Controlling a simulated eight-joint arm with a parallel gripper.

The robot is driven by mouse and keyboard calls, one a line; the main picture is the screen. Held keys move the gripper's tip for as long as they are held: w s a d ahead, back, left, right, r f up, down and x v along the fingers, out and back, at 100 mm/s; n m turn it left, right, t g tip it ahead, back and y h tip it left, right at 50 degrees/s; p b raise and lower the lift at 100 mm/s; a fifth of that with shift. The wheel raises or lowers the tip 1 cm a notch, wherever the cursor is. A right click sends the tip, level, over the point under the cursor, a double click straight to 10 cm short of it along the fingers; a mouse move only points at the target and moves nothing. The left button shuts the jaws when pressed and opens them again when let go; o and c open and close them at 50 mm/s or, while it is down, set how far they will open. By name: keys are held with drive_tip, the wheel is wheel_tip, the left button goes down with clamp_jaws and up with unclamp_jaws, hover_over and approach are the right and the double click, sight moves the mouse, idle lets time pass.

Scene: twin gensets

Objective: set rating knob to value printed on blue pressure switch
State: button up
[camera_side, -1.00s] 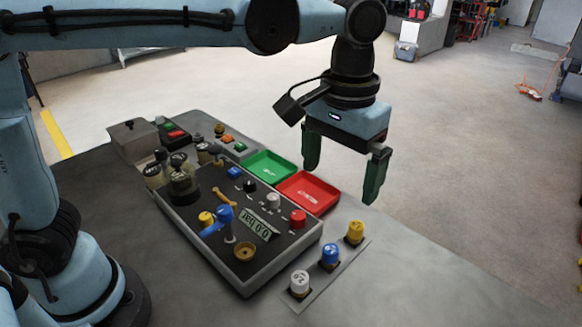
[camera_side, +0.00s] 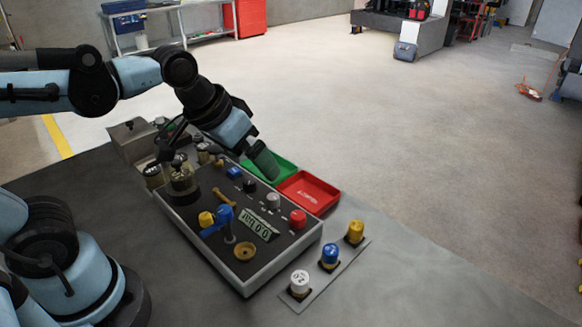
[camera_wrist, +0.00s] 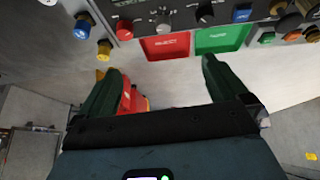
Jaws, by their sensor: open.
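The blue pressure switch (camera_side: 330,253) stands upright between a white one and a yellow one on a plate beside the panel's near right corner. It also shows in the wrist view (camera_wrist: 82,28); its print is too small to read. A black knob (camera_side: 249,185) and a light grey knob (camera_side: 273,200) sit on the panel; I cannot tell which is the rating knob. In the wrist view the black knob (camera_wrist: 205,12) and the grey knob (camera_wrist: 163,20) lie beyond the fingers. My gripper (camera_side: 262,160) is open and empty, tilted above the green tray's far edge.
A red tray (camera_side: 308,192) and a green tray (camera_side: 283,167) lie along the panel's right side. The panel has a display (camera_side: 258,226), a red knob (camera_side: 297,219), a blue-handled lever (camera_side: 225,217) and a brass ring (camera_side: 245,251). The table in front is clear.

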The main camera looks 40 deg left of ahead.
sight(272, 196)
drive_tip(key=shift+t+y, duration=0.3)
drive_tip(key=shift+t, duration=0.4)
drive_tip(key=s+a+f, duration=0.1)
drive_tip(key=a+f, duration=0.1)
drive_tip(key=a, duration=0.1)
drive_tip(key=shift+s+a+f, duration=0.1)
drive_tip(key=shift+s+f, duration=0.2)
drive_tip(key=shift+s, duration=0.1)
drive_tip(key=shift+c, duration=0.5)
drive_tip(key=shift+a+f, duration=0.1)
drive_tip(key=shift+c, duration=1.1)
drive_tip(key=shift+w+r, duration=0.1)
drive_tip(key=shift+r, duration=0.1)
drive_tip(key=shift+c, duration=1.1)
drive_tip(key=w+r+n+g, duration=0.1)
drive_tip(key=w+d+r+n+g, duration=0.1)
drive_tip(key=w+n+g, duration=0.1)
drive_tip(key=w+d+n+g, duration=0.1)
drive_tip(key=w+n+g, duration=0.1)
drive_tip(key=shift+r, duration=0.4)
drive_tip(key=c, duration=0.3)
drive_tip(key=shift+w+d+f+n+g, duration=0.15)
drive_tip(key=shift+w+f+n+g, duration=0.15)
drive_tip(key=shift+f, duration=1.7)
drive_tip(key=shift+w+d+f+n+g, duration=0.25)
drive_tip(key=shift+w+f+n, duration=0.1)
drive_tip(key=shift+f, duration=1.6)
drive_tip(key=shift+w+d+f+n+g, duration=0.1)
drive_tip(key=shift+w+f+n+g, duration=0.2)
drive_tip(key=shift+f, duration=1.7)
